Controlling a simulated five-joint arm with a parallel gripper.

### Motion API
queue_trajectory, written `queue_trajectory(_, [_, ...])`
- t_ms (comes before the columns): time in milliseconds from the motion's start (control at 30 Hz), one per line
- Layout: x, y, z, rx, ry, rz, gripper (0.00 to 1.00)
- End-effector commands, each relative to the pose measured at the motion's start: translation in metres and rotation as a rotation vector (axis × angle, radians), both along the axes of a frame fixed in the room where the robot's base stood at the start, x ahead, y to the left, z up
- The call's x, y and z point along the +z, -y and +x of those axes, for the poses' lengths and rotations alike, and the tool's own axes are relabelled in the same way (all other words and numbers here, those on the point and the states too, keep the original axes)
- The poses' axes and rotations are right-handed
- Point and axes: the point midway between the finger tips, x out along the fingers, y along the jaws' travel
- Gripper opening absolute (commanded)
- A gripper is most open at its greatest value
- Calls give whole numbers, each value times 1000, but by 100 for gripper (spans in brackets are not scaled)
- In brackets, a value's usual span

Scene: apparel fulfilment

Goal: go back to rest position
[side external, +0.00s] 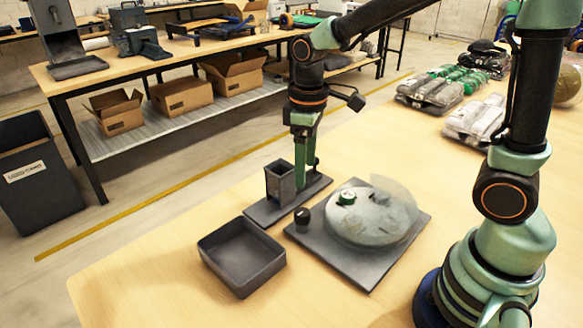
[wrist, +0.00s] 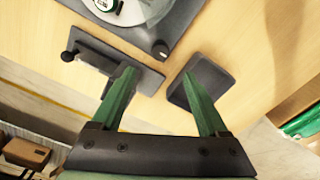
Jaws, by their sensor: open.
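My gripper (side external: 305,180) points down over the far side of the table, just right of a dark square upright holder (side external: 279,182) on a flat base. In the wrist view, the two green fingers of my gripper (wrist: 158,74) are spread apart with nothing between them. The holder's base plate (wrist: 140,75) passes partly behind the left finger. A dark block-like shape, likely the tray (wrist: 203,78), lies partly behind the right finger. I cannot tell how high the fingertips are above the base.
A shallow dark tray (side external: 240,262) stands in front of the holder. Right of it, a dark plate (side external: 352,270) carries a black knob (side external: 302,217) and a round disc (side external: 372,222) with a small green-and-white piece (side external: 346,197). Bagged garments (side external: 432,92) lie farther back. The table's front is clear.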

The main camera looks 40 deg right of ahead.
Motion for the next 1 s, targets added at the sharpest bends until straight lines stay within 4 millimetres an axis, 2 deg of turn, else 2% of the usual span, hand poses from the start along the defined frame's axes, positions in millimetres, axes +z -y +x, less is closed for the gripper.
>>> queue_trajectory(167, [21,8,-9,-70,80,11,77])
queue_trajectory(300, [46,18,-23,-172,187,32,77])
queue_trajectory(500, [69,32,-46,-318,335,69,77])
queue_trajectory(733, [80,41,-64,-430,449,106,77])
queue_trajectory(1000, [82,43,-67,-459,476,116,77])
